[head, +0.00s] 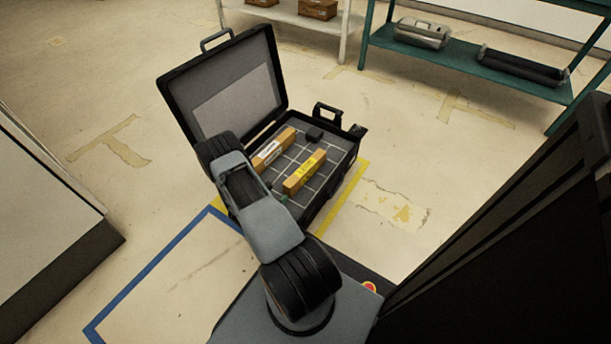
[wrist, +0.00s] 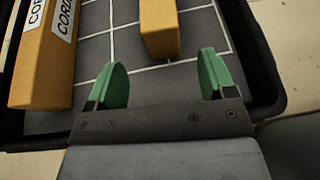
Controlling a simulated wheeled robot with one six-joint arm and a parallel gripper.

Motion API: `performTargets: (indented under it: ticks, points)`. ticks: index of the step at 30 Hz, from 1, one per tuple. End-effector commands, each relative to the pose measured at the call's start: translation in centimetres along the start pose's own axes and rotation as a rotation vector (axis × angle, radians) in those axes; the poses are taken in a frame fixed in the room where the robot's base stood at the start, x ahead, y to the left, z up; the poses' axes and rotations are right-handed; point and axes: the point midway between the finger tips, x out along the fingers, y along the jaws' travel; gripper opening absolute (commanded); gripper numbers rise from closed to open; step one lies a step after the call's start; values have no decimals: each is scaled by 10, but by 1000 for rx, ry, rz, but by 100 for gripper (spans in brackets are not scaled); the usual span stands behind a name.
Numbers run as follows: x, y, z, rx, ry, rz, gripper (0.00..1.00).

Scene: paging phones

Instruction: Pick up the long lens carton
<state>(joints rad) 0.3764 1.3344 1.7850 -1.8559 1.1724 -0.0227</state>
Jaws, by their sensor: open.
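Two long orange-brown cartons lie in the open black case. One carton has a yellow label (head: 304,172), too small to read surely but seemingly the lens carton; its plain near end shows at the top middle of the wrist view (wrist: 160,30). The other carton (head: 272,149) has a white label starting "CORD" and shows at the left of the wrist view (wrist: 42,65). My gripper (wrist: 163,78) has green fingers, open and empty. The yellow-labelled carton's near end lies just beyond the fingertips, in line with the gap. In the head view my arm hides most of the gripper.
The case (head: 345,170) has a grey gridded floor and a raised lid (head: 225,85) at the back left. Shelves (head: 465,62) stand behind. Open floor surrounds the case.

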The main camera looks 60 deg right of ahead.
Motion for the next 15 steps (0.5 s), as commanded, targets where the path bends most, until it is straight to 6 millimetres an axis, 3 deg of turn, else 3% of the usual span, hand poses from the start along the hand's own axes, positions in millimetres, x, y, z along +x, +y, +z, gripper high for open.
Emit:
performTargets:
  ticks: [3,15]
  points:
    - [19,-1,-2,1,1,-3,77]
    - [50,-2,-4,2,0,-3,77]
